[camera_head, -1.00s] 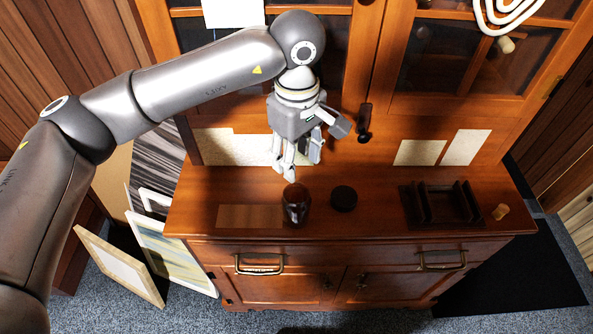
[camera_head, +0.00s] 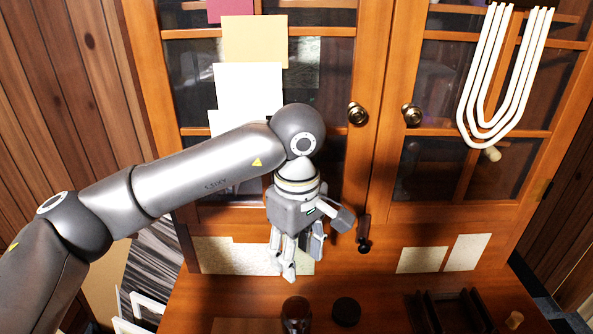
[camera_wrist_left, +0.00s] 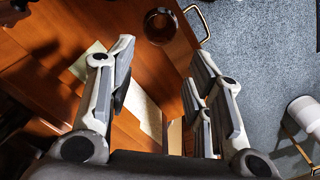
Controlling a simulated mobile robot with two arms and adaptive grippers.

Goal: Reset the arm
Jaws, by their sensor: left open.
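My left arm comes in from the left in the head view. Its gripper (camera_head: 289,262) points down above the wooden cabinet top (camera_head: 230,295), in front of the cabinet doors. The fingers are apart with nothing between them. In the left wrist view the gripper (camera_wrist_left: 160,75) also shows its fingers spread wide. A dark glass jar (camera_head: 296,312) stands on the cabinet top below the gripper, apart from it. It also shows in the left wrist view (camera_wrist_left: 160,27), beyond the fingertips. My right gripper is not in view.
A round black lid (camera_head: 346,311) lies right of the jar. A dark wooden rack (camera_head: 450,312) and a small cork (camera_head: 514,320) are farther right. Glazed doors with knobs (camera_head: 358,114) rise behind the arm. White looped tubing (camera_head: 507,80) hangs at the upper right.

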